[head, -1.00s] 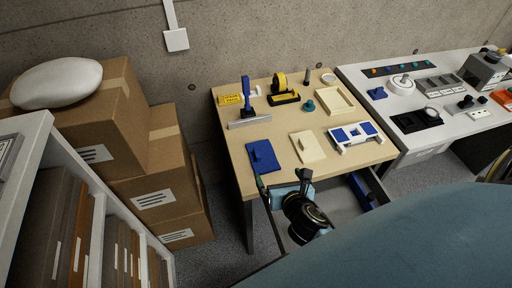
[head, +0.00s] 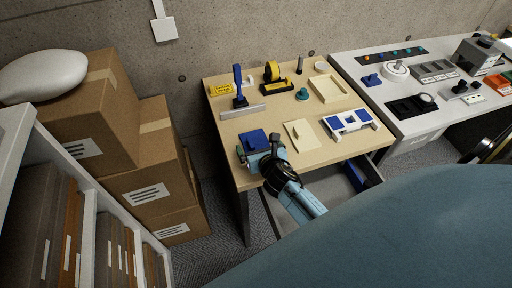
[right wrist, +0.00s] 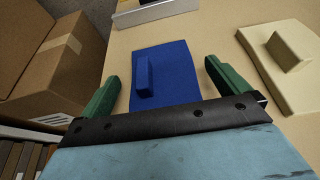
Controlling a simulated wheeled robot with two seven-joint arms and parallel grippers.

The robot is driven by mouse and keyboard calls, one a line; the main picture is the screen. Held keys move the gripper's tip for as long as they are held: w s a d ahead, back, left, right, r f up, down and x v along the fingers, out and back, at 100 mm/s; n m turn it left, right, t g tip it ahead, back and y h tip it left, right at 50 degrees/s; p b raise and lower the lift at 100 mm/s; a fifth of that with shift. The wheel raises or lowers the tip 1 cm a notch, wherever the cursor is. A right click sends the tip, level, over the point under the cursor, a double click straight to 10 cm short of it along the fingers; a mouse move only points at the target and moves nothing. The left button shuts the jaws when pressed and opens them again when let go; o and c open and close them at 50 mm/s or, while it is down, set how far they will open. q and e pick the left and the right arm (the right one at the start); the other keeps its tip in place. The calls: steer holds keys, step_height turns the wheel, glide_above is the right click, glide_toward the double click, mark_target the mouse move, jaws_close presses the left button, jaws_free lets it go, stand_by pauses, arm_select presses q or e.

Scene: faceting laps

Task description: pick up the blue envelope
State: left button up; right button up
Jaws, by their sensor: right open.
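The blue envelope (head: 252,138) lies flat near the left front corner of the wooden table (head: 226,134). In the right wrist view the blue envelope (right wrist: 176,68) shows a raised blue grip block on its top. My right gripper (head: 258,148) is over the envelope's near part and hides some of it in the head view. In the right wrist view its green fingers (right wrist: 164,80) are wide apart, one on each side of the envelope, with nothing between them but the envelope and its block. I cannot tell the height above the table. My left gripper is not in view.
A cream envelope-like piece (head: 299,134) lies right of the blue one. A blue-and-white frame (head: 349,122) is further right. Behind stand a grey bar with a blue upright (head: 240,100) and a yellow tape dispenser (head: 273,78). Cardboard boxes (head: 140,185) stand left of the table.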

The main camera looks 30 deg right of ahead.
steer(key=shift+w+d+f, duration=0.15)
steer(key=shift+w+f, duration=0.1)
steer(key=shift+w, duration=0.3)
